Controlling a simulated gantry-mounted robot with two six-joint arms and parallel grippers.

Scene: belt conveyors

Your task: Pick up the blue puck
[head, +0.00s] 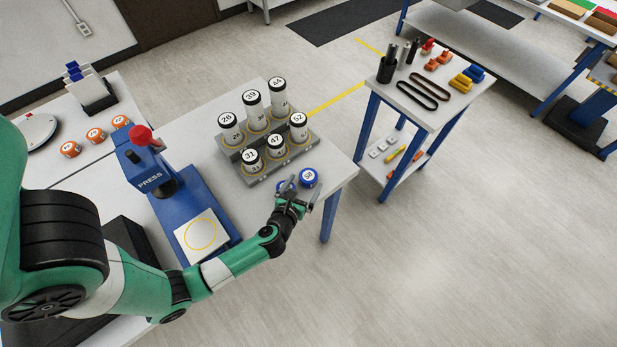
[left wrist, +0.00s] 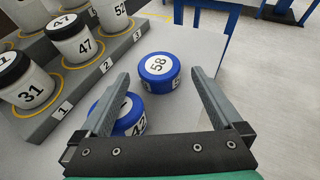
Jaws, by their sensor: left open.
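Two blue pucks with white number labels stand on the table near its front right corner. The puck marked 58 (head: 309,178) is fully visible; in the left wrist view it (left wrist: 159,73) lies ahead, between the fingertips in the picture. The other blue puck (head: 284,186) is partly hidden by my left gripper (head: 301,194). In the left wrist view this puck (left wrist: 132,124) sits behind the left finger, its label reading about 42. My left gripper is open and empty above the pucks; no finger clearly touches either one. My right gripper is not in view.
A grey stepped rack (head: 273,163) with several numbered bottles stands just behind the pucks. A blue press (head: 185,203) with a red knob stands to the left. Orange pucks (head: 96,135) lie farther left. A side cart (head: 432,90) stands beyond the table's right edge.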

